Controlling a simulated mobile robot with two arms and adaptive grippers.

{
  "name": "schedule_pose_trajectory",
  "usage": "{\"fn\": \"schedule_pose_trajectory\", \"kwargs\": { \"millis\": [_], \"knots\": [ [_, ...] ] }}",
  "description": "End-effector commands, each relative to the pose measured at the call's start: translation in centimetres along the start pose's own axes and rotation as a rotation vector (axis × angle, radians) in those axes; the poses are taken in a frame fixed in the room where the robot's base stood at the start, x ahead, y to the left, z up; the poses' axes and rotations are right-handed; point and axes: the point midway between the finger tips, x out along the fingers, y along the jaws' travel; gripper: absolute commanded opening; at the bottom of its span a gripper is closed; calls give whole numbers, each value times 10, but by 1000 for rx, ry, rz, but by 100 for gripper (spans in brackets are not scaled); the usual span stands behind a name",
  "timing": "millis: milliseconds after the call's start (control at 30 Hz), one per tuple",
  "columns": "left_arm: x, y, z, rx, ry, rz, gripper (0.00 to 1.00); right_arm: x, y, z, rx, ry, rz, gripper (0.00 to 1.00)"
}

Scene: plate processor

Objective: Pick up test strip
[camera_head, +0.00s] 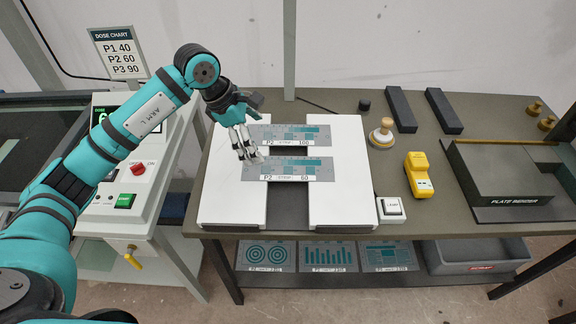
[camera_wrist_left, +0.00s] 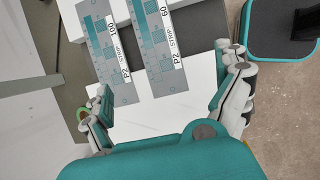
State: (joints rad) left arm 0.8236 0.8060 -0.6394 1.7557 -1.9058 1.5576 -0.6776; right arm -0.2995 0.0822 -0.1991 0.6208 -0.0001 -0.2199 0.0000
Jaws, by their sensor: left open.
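Two grey test strips with teal patches lie across two white blocks on the table. The far strip (camera_head: 290,134) reads "P2" and "100"; the near strip (camera_head: 300,169) reads "P2" and a number that looks like 50 or 60. In the left wrist view the 100 strip (camera_wrist_left: 106,48) is at the left and the other strip (camera_wrist_left: 150,45) is beside it. My left gripper (camera_head: 249,156) is open and empty, over the left ends of the strips; in the wrist view its fingers (camera_wrist_left: 168,88) spread either side of their ends. My right gripper is not seen.
The white blocks (camera_head: 340,205) have a dark gap between them. To the right are a white button box (camera_head: 391,209), a yellow device (camera_head: 418,175), a wood-knobbed stamp (camera_head: 382,135) and the plate bender (camera_head: 510,180). A control panel (camera_head: 125,185) stands left. Printed plates (camera_head: 328,256) lie on the lower shelf.

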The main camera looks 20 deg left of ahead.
Motion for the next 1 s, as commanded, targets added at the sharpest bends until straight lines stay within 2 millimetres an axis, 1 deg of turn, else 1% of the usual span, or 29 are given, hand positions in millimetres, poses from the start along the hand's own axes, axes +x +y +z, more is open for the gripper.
{"fn": "schedule_pose_trajectory", "kwargs": {
  "millis": [33,200,300,400,567,667,800,900,1000],
  "knots": [
    [10,-2,2,-2,-1,-8,100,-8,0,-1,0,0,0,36],
    [47,-1,3,-2,-4,-6,100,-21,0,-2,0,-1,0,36],
    [66,-1,2,-2,-3,-6,100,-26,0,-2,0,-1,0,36],
    [78,0,2,-1,-4,-3,100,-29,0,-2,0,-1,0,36],
    [88,0,2,-1,-4,-2,100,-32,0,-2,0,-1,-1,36],
    [97,1,4,-3,-4,-5,100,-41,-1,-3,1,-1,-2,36],
    [116,4,4,-3,-5,-5,100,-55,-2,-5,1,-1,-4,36],
    [131,4,3,-2,-6,-3,100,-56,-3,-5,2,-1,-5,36],
    [138,4,2,-1,-4,-2,100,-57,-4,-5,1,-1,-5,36]
  ]
}}
